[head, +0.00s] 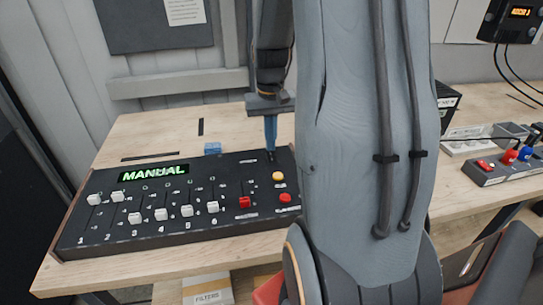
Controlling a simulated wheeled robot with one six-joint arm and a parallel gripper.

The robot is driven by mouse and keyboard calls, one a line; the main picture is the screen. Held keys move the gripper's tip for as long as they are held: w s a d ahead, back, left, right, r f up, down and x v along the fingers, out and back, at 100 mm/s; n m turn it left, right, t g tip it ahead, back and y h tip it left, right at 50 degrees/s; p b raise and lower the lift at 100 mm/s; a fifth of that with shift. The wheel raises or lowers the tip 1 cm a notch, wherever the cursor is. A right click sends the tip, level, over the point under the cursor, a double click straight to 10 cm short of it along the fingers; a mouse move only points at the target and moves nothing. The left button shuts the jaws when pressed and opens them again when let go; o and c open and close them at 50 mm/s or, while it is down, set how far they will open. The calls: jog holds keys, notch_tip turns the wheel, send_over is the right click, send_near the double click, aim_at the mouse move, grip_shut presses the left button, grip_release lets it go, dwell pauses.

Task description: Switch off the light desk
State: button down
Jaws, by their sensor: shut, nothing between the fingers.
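The light desk (150,228) is a dark sloped console on the wooden table at left, with a green lit display reading MANUAL (154,173). It has several white faders (161,215) at differing heights and one red fader (244,203). A yellow button (278,176) and a red button (285,197) sit at its right side. My gripper (271,155) points down, fingers shut and empty, at the desk's upper right corner above the yellow button. I cannot tell whether the tips touch the panel. My arm hides the area right of the desk.
A small blue block (212,148) lies behind the desk. A box labelled FILTERS (207,290) sits below the table.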

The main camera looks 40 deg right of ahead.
aim_at(271, 154)
jog(key=shift+f+b, duration=0.3)
jog(key=shift+f, duration=0.4)
dwell(1.1)
notch_tip(271, 154, up, 7)
jog(key=p, duration=0.6)
dwell(0.4)
jog(key=shift+s, duration=0.1)
dwell(0.4)
